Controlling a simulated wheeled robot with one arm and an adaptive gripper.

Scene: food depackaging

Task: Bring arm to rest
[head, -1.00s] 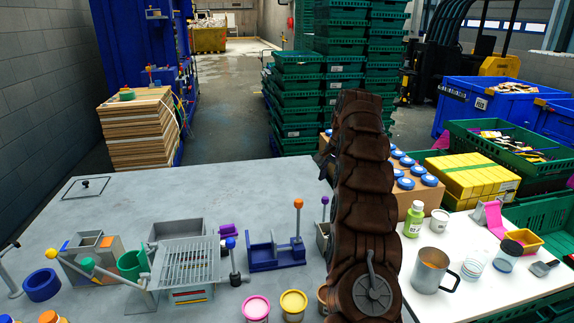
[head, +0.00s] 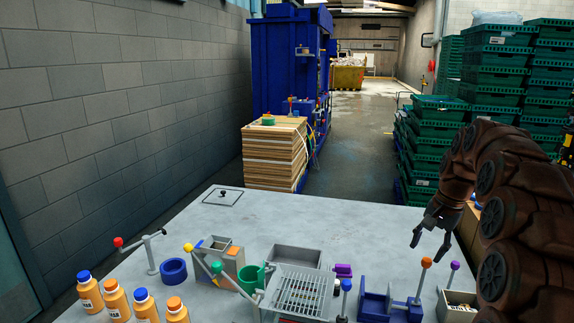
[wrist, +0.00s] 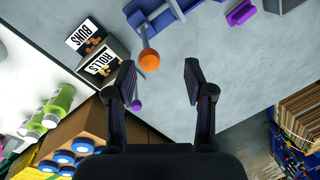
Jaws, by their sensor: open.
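My gripper (head: 432,243) is at the right of the head view, above the right part of the grey table (head: 300,215). Its two fingers are spread apart with nothing between them. My brown segmented arm curves down the right edge of the head view. In the wrist view my gripper (wrist: 162,82) is also open and empty. Bare table top shows between and beyond the fingers there.
Below the gripper are a blue stand with an orange-knobbed lever (head: 421,275) and a small box (head: 458,305). A wire rack (head: 300,290) stands left of them. Orange bottles (head: 117,300) stand at the lower left. The table's far left part is mostly clear.

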